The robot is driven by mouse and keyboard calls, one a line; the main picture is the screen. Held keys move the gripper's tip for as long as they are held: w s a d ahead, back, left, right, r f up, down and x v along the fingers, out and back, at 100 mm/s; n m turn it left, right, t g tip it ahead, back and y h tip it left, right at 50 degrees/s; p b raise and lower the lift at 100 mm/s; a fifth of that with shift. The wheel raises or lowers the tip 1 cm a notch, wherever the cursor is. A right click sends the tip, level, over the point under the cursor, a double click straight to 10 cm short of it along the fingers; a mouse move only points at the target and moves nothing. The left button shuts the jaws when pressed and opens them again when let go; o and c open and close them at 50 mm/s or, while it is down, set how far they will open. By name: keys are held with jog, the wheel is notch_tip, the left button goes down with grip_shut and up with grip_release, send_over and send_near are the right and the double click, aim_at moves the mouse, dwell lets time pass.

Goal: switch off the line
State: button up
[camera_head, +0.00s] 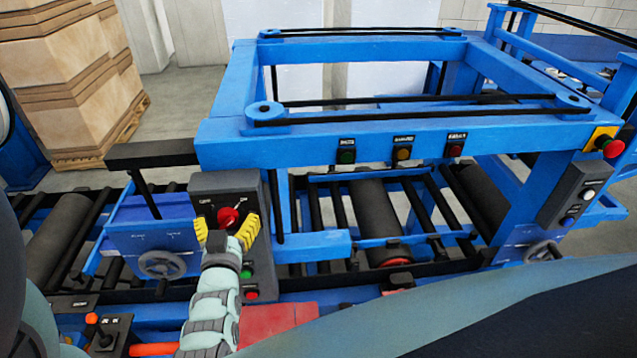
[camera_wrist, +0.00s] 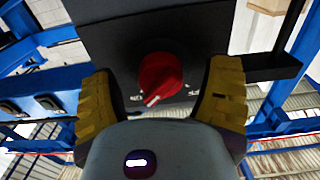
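A red rotary switch knob (camera_head: 229,216) sits on the upper face of a dark control box (camera_head: 223,183) on the blue line frame. In the wrist view the red knob (camera_wrist: 160,76) shows a white pointer mark and lies between the fingers. My gripper (camera_head: 226,231) has yellow fingers spread apart, one on each side of the knob. In the wrist view my gripper (camera_wrist: 165,98) is open, with visible gaps between both fingers and the knob. Small labels beside the knob are too small to read.
Green and red buttons (camera_head: 248,283) sit lower on the same box. A handwheel (camera_head: 162,265) is to its left. An emergency stop (camera_head: 611,147) is at the far right. Blue frame beams (camera_head: 400,139) and rollers (camera_head: 375,215) stand right of the box. Stacked cartons (camera_head: 70,80) are behind left.

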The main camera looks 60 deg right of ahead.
jog(key=c, duration=1.2)
